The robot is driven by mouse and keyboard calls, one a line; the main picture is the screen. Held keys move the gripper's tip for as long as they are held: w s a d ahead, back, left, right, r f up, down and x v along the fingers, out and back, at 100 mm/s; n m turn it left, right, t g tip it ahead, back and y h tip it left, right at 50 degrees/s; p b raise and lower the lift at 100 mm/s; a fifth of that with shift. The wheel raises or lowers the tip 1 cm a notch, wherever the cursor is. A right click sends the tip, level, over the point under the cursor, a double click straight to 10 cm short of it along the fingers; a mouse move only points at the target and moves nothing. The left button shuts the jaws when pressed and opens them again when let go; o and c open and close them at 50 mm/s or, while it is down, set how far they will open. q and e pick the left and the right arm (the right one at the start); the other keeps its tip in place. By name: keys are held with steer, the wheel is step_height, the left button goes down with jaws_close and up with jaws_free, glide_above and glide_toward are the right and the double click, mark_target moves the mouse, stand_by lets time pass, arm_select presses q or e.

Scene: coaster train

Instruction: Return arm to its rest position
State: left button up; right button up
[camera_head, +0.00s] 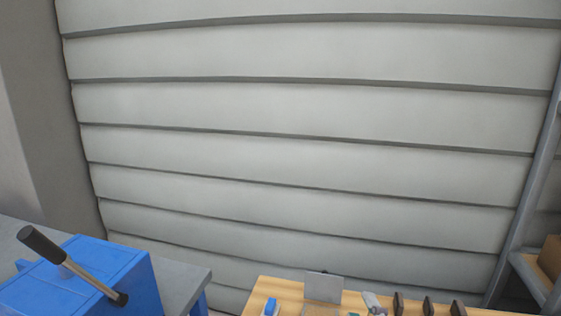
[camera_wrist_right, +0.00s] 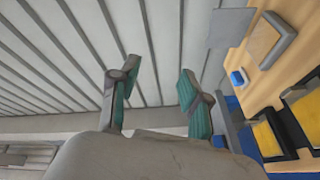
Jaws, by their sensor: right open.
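My right gripper (camera_wrist_right: 158,75) shows in the right wrist view. Its two teal-padded fingers are spread wide apart, with nothing between them. Behind the fingers is the pale slatted wall (camera_wrist_right: 95,50). A wooden table top (camera_wrist_right: 252,77) lies to the right of the fingers in that view, apart from them. I cannot make out either gripper in the head view, and my left gripper shows in neither view.
In the head view, the wooden table (camera_head: 258,297) holds a blue-and-white item (camera_head: 271,307), an upright grey panel (camera_head: 323,288) and several dark upright pieces (camera_head: 428,305). A blue box (camera_head: 130,280) with a black-handled lever (camera_head: 85,276) stands left. Shelving (camera_head: 525,272) stands right.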

steer(key=s+d+f+m+g+h, duration=0.1)
steer(key=s+d+f+m+g, duration=0.1)
steer(key=s+f+m+g, duration=0.4)
steer(key=s+d+f+m+g+h, duration=0.1)
steer(key=s+d+f+m+h, duration=0.15)
steer(key=f, duration=0.65)
steer(key=s+f+m+g+y, duration=0.2)
steer(key=s+f+m+g, duration=0.35)
steer(key=s, duration=0.85)
step_height(320, 180, down, 28)
steer(key=s+r+n+g, duration=0.1)
steer(key=s+g, duration=0.1)
steer(key=g, duration=0.1)
steer(key=s+d+f, duration=0.1)
steer(key=s+f, duration=0.7)
steer(key=f, duration=0.1)
steer(key=s+d+f+g+b, duration=0.1)
steer(key=s+d+f, duration=0.1)
steer(key=s+f, duration=0.6)
steer(key=shift+s+d+f+n+h, duration=0.3)
steer(key=shift+s+f+h, duration=0.05)
steer(key=shift+f, duration=0.3)
